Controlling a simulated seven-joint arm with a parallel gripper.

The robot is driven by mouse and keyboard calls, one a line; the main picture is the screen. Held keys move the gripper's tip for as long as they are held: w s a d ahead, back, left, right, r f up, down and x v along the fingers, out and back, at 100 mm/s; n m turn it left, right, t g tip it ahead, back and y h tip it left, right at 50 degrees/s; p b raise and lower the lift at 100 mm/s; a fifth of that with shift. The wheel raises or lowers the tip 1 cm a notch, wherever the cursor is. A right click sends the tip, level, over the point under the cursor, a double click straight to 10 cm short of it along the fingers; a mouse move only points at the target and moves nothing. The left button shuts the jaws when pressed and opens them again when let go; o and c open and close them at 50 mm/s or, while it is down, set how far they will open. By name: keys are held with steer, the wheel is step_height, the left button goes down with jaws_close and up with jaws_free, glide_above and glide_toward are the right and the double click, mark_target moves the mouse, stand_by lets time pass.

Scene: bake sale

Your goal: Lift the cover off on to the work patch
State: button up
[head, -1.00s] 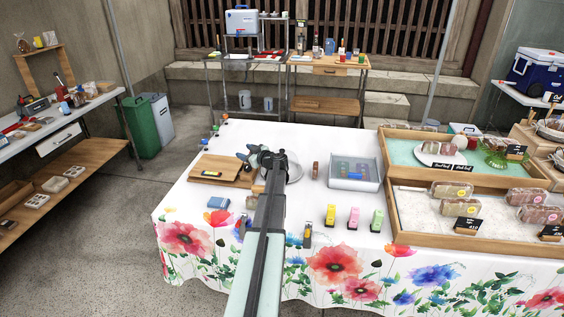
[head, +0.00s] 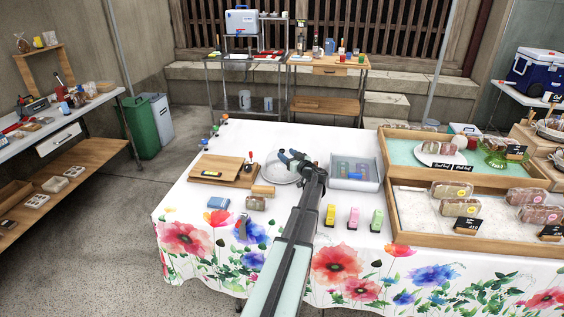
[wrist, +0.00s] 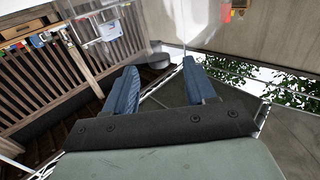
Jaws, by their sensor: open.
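My gripper (head: 291,157) is open and empty, held over the far middle of the flowered table. In the wrist view its blue fingers (wrist: 160,88) stand wide apart with nothing between them. A round grey metallic piece (head: 274,172) lies just below and left of my gripper, partly hidden by it. I cannot tell whether it is the cover. A clear, pale-rimmed box (head: 356,186) with small coloured things inside stands just right of my gripper. I cannot tell whether it has a lid, or which area is the work patch.
A wooden board (head: 226,171) lies left, with a blue box (head: 218,203) and a brown packet (head: 257,203) nearer. Yellow (head: 330,216), pink (head: 353,218) and green (head: 376,221) items stand along the front. Wooden-framed display trays (head: 400,238) fill the right side. White cloth is bare behind the board.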

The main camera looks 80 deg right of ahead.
mark_target(282, 150)
steer(key=x, duration=0.4)
steer(key=shift+w+d, duration=0.25)
steer(key=shift+d, duration=0.05)
jaws_close()
stand_by(0.3)
